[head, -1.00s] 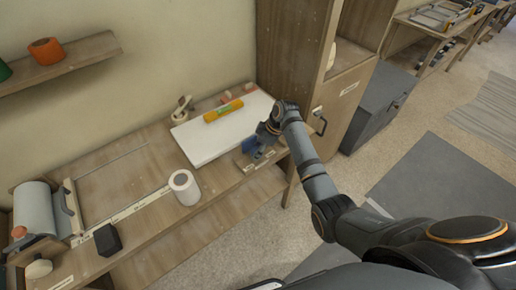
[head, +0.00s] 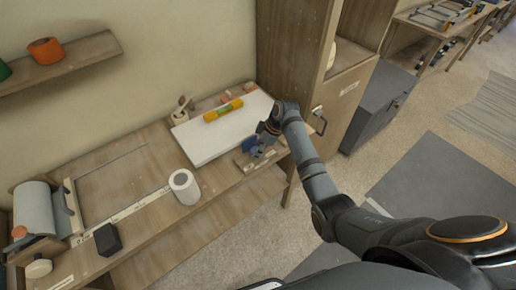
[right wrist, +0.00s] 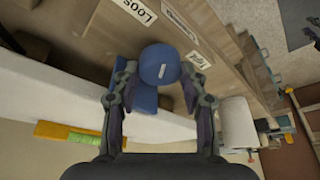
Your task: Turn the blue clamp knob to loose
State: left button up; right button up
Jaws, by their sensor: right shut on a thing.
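The blue clamp knob (right wrist: 160,64) is round, with a short white mark on its face. In the right wrist view it lies between the two fingers of my right gripper (right wrist: 158,77), which is shut on it. A LOOSE label (right wrist: 136,10) is above and left of the knob, and another small label (right wrist: 197,60) is to its right, too blurred to read surely. In the head view the right gripper (head: 262,139) is at the bench's front right edge, by the blue clamp (head: 254,150), which it partly hides. My left gripper is not in view.
A white board (head: 205,146) with a yellow-orange level (head: 224,110) on it lies behind the clamp. A wooden cabinet (head: 288,60) rises at the right.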

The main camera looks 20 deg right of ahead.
dwell(0.4)
jog(key=o, duration=0.9)
jog(key=shift+c, duration=0.2)
jog(key=v, duration=1.2)
jog(key=shift+o, duration=0.3)
jog(key=shift+s, duration=0.1)
